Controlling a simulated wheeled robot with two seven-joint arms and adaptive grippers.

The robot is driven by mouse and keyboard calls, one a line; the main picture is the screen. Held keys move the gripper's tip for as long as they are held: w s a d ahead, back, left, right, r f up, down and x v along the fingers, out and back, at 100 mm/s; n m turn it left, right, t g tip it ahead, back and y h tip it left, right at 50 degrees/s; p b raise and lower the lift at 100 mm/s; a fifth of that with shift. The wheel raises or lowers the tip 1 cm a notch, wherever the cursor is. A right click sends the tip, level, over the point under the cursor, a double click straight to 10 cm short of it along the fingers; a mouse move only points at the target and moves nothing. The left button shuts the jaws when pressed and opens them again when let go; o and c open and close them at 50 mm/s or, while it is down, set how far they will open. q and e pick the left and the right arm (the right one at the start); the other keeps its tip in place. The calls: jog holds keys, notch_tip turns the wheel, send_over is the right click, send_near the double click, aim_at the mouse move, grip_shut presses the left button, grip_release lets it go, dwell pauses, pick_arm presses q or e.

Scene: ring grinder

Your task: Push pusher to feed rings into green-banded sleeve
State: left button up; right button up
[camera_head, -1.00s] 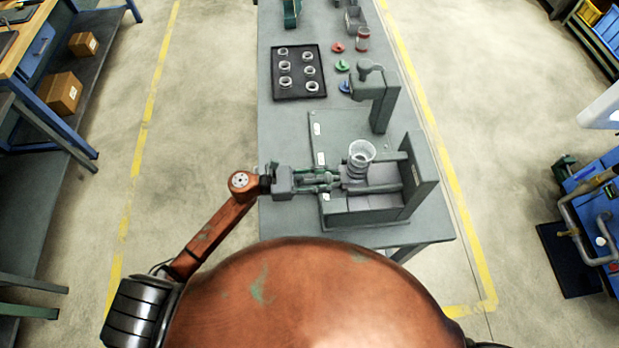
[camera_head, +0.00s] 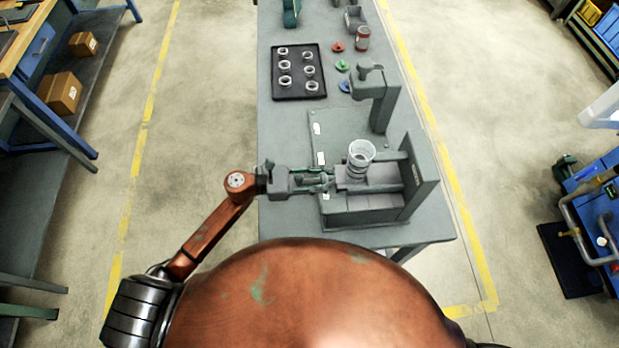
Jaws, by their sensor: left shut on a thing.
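A grey ring-grinder fixture (camera_head: 418,185) stands at the near end of the bench. A clear, open-topped cylinder with ring-like bands (camera_head: 360,158) stands upright on it. A flat grey sliding piece, which looks like the pusher (camera_head: 346,176), lies below and left of the cylinder. My left gripper (camera_head: 330,180) reaches in from the left and is shut at the left end of this pusher; the fingers hide the part they hold. I cannot make out a green band on any sleeve. My right gripper is not in view.
A black tray (camera_head: 299,92) with several rings lies farther back on the bench (camera_head: 285,135). Red (camera_head: 337,47), green (camera_head: 342,66) and blue (camera_head: 344,86) small parts lie beside it. A grey post with an overhanging head (camera_head: 382,100) stands behind the cylinder.

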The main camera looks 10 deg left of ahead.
pick_arm(q)
jog(key=b+v, duration=0.2)
jog(key=v, duration=0.3)
jog(key=shift+a, duration=0.2)
jog(key=shift+o, duration=0.3)
jog(key=shift+s+a, duration=0.1)
jog(key=shift+a, duration=0.3)
jog(key=o, duration=1)
jog(key=shift+o, duration=0.2)
jog(key=shift+d, duration=0.1)
jog(key=shift+b+v, duration=1.2)
jog(key=shift+v, duration=1.3)
